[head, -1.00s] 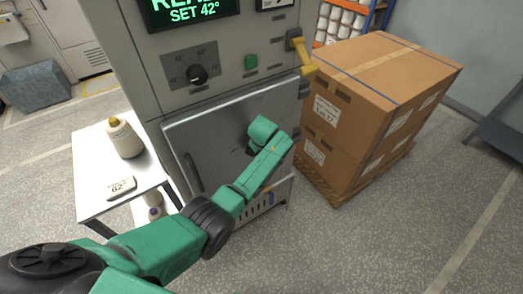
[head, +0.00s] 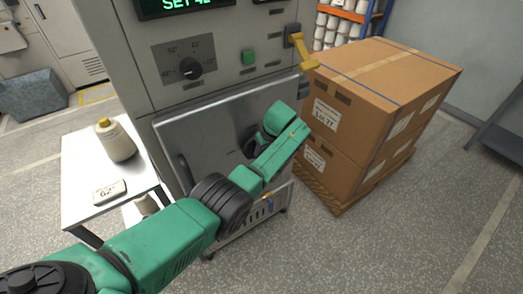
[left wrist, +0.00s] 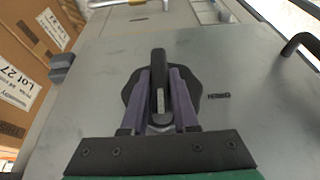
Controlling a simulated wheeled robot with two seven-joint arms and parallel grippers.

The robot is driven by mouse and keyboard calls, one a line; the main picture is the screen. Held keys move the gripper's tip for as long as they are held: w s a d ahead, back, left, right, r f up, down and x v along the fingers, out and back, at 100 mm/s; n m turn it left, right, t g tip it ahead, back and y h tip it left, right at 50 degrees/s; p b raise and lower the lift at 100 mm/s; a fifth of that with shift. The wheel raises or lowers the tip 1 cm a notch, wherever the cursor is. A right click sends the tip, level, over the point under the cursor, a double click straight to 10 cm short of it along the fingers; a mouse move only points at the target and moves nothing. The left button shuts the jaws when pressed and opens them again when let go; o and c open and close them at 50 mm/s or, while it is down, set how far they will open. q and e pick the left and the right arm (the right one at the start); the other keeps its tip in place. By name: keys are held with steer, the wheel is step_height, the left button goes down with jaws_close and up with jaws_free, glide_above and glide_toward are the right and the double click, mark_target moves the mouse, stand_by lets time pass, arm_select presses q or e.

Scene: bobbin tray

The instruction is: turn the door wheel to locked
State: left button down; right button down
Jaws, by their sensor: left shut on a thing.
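The grey metal door (head: 205,125) of the machine fills the middle of the head view. The door wheel (left wrist: 192,88) is a dark, lobed knob with an upright bar, seen on the door in the left wrist view. My left gripper (left wrist: 160,98) has its two purple-grey fingers on either side of the bar, shut on it. In the head view my green wrist covers most of the wheel and the fingers. A small dark marking (left wrist: 217,96) sits beside the wheel, too blurred to read. My right gripper is not in view.
A yellow lever (head: 305,52), a dark dial (head: 190,69) and a green button (head: 249,57) are above the door. Stacked cardboard boxes (head: 385,75) on a pallet stand close at right. A white side table (head: 80,170) with a bottle (head: 117,141) stands at left.

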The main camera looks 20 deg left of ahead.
arm_select(q)
steer(key=c, duration=0.7)
jaws_free()
steer(key=shift+a, duration=0.1)
steer(key=b+v, duration=0.1)
steer(key=v, duration=1.3)
steer(key=shift+r, duration=0.25)
steer(key=shift+f, duration=0.1)
